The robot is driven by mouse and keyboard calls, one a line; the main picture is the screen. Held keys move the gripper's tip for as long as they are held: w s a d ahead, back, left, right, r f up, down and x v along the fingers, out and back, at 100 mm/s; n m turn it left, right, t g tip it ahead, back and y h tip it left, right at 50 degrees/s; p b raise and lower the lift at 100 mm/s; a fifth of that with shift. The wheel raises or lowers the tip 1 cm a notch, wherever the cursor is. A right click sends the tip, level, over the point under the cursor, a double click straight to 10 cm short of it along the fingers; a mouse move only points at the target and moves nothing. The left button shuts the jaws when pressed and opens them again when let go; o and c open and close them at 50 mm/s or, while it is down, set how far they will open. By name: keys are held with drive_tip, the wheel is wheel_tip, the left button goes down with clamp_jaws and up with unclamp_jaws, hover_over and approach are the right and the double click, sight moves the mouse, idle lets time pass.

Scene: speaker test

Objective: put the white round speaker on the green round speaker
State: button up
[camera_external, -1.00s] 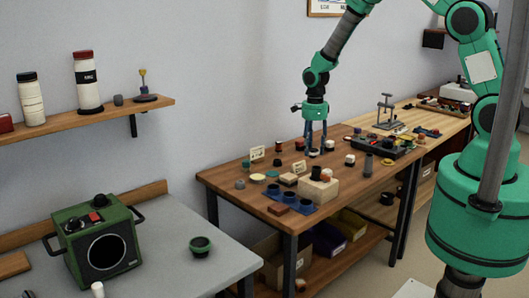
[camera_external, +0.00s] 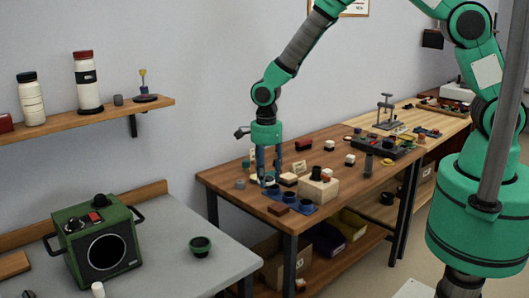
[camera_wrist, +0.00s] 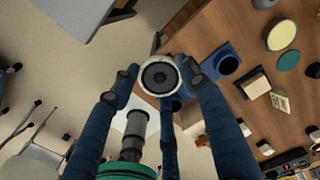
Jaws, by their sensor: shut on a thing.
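The white round speaker (camera_wrist: 160,93) shows in the wrist view as a pale ring around a grey cone, between my fingertips. My gripper (camera_external: 268,178) is shut on it, above the front left part of the wooden workbench in the external view. There the speaker is mostly hidden by the fingers. A green round speaker (camera_external: 200,242), with a dark inside, sits upright and apart on the grey table at lower left. My gripper is to the right of it and farther back. This green speaker cannot be made out in the wrist view.
The wooden workbench (camera_external: 227,185) holds a blue tray with dark cups (camera_external: 305,208), a wooden block (camera_external: 325,188) and several small parts. A green box with a big round front (camera_external: 105,250) stands on the grey table (camera_external: 165,270). Grey tabletop around the green speaker is clear.

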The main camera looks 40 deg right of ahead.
drive_tip(key=s+a+n, duration=0.2)
drive_tip(key=s+a, duration=0.3)
drive_tip(key=a, duration=0.3)
drive_tip(key=s+a+n, duration=0.1)
drive_tip(key=s+a, duration=0.4)
drive_tip(key=a, duration=0.3)
wheel_tip(320, 180, down, 5)
drive_tip(key=shift+w, duration=0.1)
hover_over(200, 242)
drive_tip(key=shift+a+f+b, duration=0.1)
drive_tip(key=shift+f+b, duration=0.3)
drive_tip(key=shift+f, duration=0.3)
drive_tip(key=shift+f, duration=0.1)
drive_tip(key=shift+f, duration=1.7)
drive_tip(key=shift+f+b, duration=0.15)
drive_tip(key=shift+b, duration=0.15)
